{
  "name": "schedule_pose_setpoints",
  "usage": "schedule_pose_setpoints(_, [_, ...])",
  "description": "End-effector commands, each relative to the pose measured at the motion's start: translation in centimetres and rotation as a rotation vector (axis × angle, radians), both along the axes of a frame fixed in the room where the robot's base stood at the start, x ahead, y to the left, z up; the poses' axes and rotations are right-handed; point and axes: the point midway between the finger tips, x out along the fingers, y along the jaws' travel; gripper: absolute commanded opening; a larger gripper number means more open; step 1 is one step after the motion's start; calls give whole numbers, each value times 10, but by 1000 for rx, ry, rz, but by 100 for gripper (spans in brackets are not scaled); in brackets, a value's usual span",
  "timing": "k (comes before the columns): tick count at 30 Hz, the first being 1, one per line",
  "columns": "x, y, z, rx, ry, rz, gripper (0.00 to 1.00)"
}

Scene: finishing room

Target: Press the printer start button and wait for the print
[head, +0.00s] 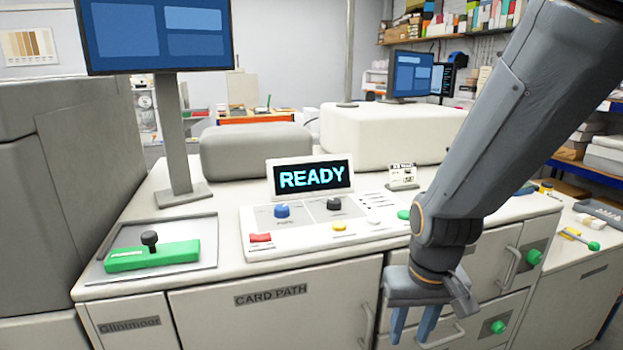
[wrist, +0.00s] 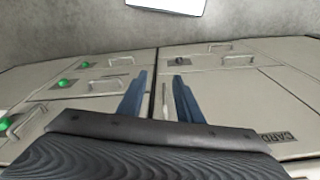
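The printer's control panel (head: 300,238) lies on the worktop in the head view. Its display (head: 310,177) reads READY. A green button (head: 404,214) sits at the panel's right end, close beside my arm in the picture. I cannot read which control is marked start. My gripper (head: 412,335) hangs low in front of the cabinet, fingers down, apart and empty. The wrist view shows both fingers (wrist: 160,92) spread over cabinet fronts.
Cabinet drawers with handles and green knobs (head: 498,327) are close to my gripper. Grey floor (wrist: 80,28) shows in the wrist view.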

Motion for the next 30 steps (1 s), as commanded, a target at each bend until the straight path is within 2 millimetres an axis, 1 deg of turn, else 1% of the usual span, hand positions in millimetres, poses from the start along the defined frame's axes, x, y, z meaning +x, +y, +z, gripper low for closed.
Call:
schedule_pose_setpoints(1, [0,0,0,0,0,0,23])
schedule_pose_setpoints(5, [0,0,0,0,0,0,1])
schedule_pose_setpoints(6, [0,0,0,0,0,0,0])
schedule_pose_setpoints(30, [0,0,0,0,0,0,0])
